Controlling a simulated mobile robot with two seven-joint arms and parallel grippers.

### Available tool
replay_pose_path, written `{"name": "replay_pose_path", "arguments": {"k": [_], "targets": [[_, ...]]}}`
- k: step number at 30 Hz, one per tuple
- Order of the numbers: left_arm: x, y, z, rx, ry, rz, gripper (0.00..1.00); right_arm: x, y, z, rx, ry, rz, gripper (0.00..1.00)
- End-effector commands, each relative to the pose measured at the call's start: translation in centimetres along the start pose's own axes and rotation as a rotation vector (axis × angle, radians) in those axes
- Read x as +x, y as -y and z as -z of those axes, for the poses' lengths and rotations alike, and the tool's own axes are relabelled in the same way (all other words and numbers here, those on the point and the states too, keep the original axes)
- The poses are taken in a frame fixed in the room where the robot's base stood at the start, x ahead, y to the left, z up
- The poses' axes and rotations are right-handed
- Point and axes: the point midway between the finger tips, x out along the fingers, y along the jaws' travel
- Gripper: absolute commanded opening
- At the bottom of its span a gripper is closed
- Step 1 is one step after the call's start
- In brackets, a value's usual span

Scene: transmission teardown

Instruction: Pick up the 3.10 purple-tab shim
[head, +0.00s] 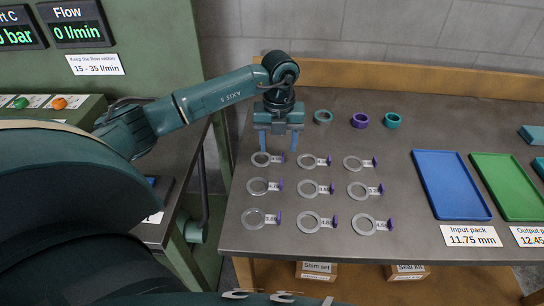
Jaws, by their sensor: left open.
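Several thin metal ring shims with small white labels and purple tabs lie in three rows on the grey bench. The label numbers are too small to read surely, so I cannot tell which one is 3.10. The back-left shim (254,161) lies just in front of my left gripper in the picture. The back-middle shim (304,165) and back-right shim (347,165) lie to its right. My left gripper (278,143) points down with its two blue fingers apart and nothing between them. The fingertips show at the back edge of the shim rows; their height is unclear. My right gripper is not in view.
Behind the shims stand a teal-grey ring (323,121), a purple ring (360,124) and a teal ring (392,124). A blue tray (450,185) and a green tray (507,185) lie to the right. A wooden ledge (400,78) runs along the back.

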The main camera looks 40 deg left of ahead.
Motion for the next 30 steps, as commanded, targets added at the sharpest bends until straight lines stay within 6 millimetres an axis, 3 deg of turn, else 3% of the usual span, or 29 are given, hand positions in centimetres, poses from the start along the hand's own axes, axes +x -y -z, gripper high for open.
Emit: {"name": "replay_pose_path", "arguments": {"k": [6, 14, 30], "targets": [[2.8, -0.1, 0.1, 0.000, -0.002, 0.000, 0.55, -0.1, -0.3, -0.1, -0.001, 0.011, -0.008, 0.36], [3.1, -0.1, 0.0, 0.001, 0.000, 0.001, 0.55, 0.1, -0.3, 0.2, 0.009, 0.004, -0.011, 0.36], [3.0, -0.1, 0.0, 0.001, 0.000, 0.001, 0.15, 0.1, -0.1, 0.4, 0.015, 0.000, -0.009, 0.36]]}}
